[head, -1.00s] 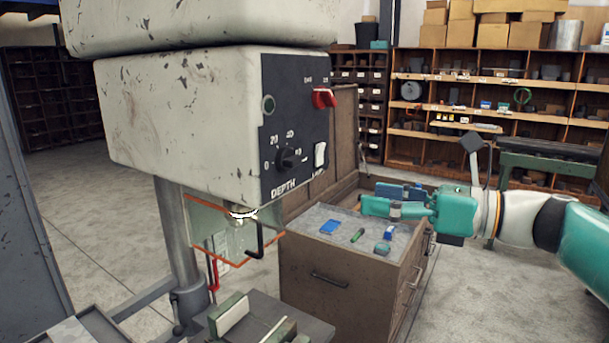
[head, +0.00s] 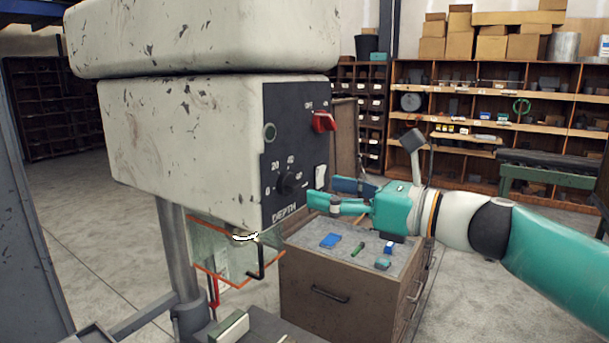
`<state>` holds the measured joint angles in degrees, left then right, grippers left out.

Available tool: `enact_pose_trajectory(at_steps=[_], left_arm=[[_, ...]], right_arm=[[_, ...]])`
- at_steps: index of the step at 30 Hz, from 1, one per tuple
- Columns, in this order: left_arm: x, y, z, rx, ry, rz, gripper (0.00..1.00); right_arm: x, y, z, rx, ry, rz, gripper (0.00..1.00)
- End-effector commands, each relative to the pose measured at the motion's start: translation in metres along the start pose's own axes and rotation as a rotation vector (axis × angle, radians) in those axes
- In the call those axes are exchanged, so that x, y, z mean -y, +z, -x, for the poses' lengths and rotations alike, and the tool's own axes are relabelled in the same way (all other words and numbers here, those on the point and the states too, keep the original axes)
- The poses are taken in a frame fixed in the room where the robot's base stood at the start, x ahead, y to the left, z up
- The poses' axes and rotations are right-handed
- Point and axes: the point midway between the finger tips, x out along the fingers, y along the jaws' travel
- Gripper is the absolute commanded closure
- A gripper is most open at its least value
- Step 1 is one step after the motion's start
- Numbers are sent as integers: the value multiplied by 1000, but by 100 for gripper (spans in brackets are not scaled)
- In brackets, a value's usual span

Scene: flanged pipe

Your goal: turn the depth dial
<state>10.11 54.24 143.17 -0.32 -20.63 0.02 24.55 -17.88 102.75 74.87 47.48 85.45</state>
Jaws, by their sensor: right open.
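The depth dial (head: 288,182) is a black knob on the dark control panel (head: 283,140) of a worn, cream-coloured drill press head. Numbers ring it and the word DEPTH stands below it. My right gripper (head: 322,200) is teal and comes in from the right. Its fingers point left at the panel's lower right edge, close to the dial and slightly below it. It is open with nothing seen between its fingers, and a gap to the dial shows. My left gripper is not in view.
A red switch (head: 324,122) and a white rocker switch (head: 320,176) share the panel. A clear guard with orange edges (head: 222,255) hangs under the head. A drawer cabinet (head: 335,285) with small items on top stands below my right gripper.

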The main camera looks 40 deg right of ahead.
Motion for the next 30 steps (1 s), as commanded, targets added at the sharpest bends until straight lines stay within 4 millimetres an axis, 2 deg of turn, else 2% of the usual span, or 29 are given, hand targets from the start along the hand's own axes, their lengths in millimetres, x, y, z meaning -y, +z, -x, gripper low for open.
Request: enact_pose_trajectory(at_steps=[3,9,14,22,30], left_arm=[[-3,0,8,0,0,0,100],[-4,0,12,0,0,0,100],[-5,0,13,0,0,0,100],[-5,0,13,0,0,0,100],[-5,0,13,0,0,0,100]], right_arm=[[-1,2,-24,-1,6,-2,31],[0,0,-50,-1,2,-1,31],[0,0,-57,0,0,0,31],[1,0,-58,0,-2,0,31],[1,0,-57,0,-2,0,76]])
